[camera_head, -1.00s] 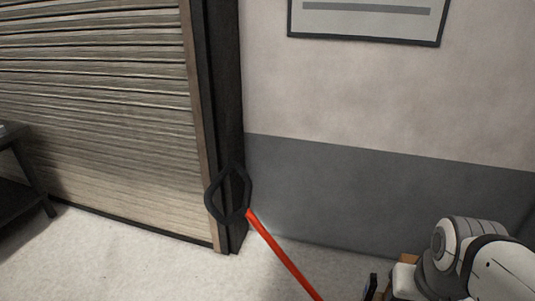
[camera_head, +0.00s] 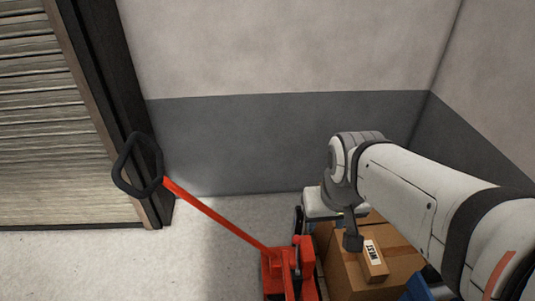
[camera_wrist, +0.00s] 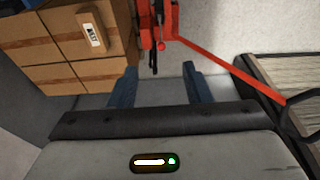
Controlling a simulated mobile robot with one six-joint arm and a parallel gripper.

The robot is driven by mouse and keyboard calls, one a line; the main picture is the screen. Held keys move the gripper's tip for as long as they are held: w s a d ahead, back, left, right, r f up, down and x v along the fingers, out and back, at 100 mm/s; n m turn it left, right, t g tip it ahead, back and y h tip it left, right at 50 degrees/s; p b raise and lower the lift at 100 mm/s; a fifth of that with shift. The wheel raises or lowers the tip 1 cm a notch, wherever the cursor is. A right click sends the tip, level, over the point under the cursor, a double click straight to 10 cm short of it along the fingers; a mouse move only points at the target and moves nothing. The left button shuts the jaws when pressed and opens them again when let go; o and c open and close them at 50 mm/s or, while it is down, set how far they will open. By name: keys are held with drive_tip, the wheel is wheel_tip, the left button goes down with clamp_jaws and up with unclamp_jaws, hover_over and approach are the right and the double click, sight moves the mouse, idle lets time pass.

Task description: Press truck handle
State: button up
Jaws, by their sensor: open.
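The truck handle is a black loop (camera_head: 137,165) on the end of a slanted red bar (camera_head: 215,215), which rises to the left from the red truck body (camera_head: 280,270). In the wrist view the black loop (camera_wrist: 299,122) is partly cut off at the right edge, and the red bar (camera_wrist: 225,65) runs down to it. My gripper (camera_head: 325,230) is to the right of the loop, beside the boxes. In the wrist view its blue fingers (camera_wrist: 158,85) are spread with nothing between them. The gripper is apart from the handle.
Stacked cardboard boxes (camera_head: 372,280), one small labelled box (camera_head: 374,262) on top, stand below my arm. A slatted shutter (camera_head: 40,130) with a dark post is at left, close behind the loop. A grey and beige wall is behind. The pale floor (camera_head: 80,265) is clear at left.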

drive_tip(key=shift+w+a+r+g+y+p, duration=0.15)
drive_tip(key=shift+w+a+g+y+p, duration=0.1)
drive_tip(key=shift+w+g+y+p, duration=0.25)
drive_tip(key=c, duration=0.3)
drive_tip(key=w+g+y+p, duration=0.1)
drive_tip(key=w, duration=0.1)
drive_tip(key=w+a+y+p, duration=0.1)
drive_tip(key=w+y, duration=0.1)
drive_tip(key=w+g+y+p, duration=0.1)
drive_tip(key=w+p, duration=0.1)
drive_tip(key=w, duration=0.1)
drive_tip(key=shift+a+f+g, duration=0.3)
drive_tip(key=shift+a, duration=0.1)
drive_tip(key=c, duration=0.6)
drive_tip(key=w+y, duration=0.1)
drive_tip(key=w, duration=0.1)
drive_tip(key=w+f+y+p, duration=0.1)
drive_tip(key=w, duration=0.1)
drive_tip(key=w+y+p, duration=0.1)
drive_tip(key=w+y, duration=0.1)
drive_tip(key=shift+w+d+f, duration=0.15)
drive_tip(key=shift+d+f, duration=0.05)
drive_tip(key=shift+f, duration=0.1)
clamp_jaws()
